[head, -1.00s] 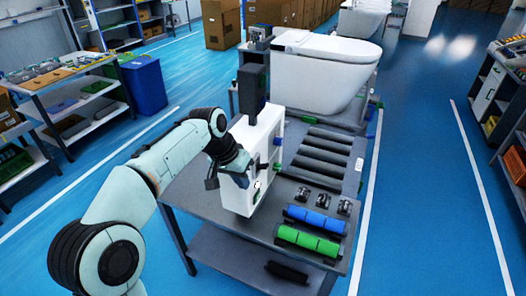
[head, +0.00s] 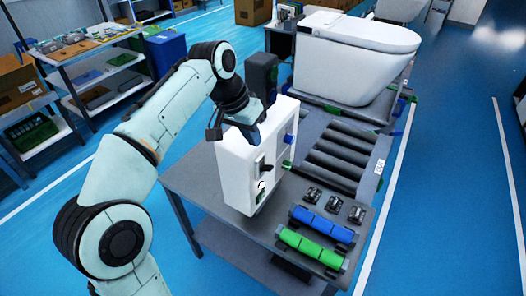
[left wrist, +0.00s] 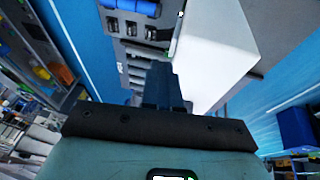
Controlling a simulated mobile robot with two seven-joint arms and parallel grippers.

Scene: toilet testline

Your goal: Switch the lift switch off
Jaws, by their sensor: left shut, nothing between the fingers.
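The white control box (head: 236,172) stands upright on the near end of the grey table. A dark switch (head: 261,164) with a small protruding handle sits on its front face; I take it for the lift switch, but its on or off position is too small to tell. My left gripper (head: 253,132) is shut and empty, at the upper part of the box and above the switch. I cannot tell whether it touches the box. In the left wrist view, the shut fingers (left wrist: 162,85) show beside the white box (left wrist: 215,50). The switch cannot be made out there. My right gripper is not in view.
A blue roller (head: 322,224) and a green roller (head: 311,246) lie at the table's front, near several small black parts. A roller conveyor (head: 335,160) leads back to a white toilet (head: 352,60). Blue floor (head: 455,200) is clear at right.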

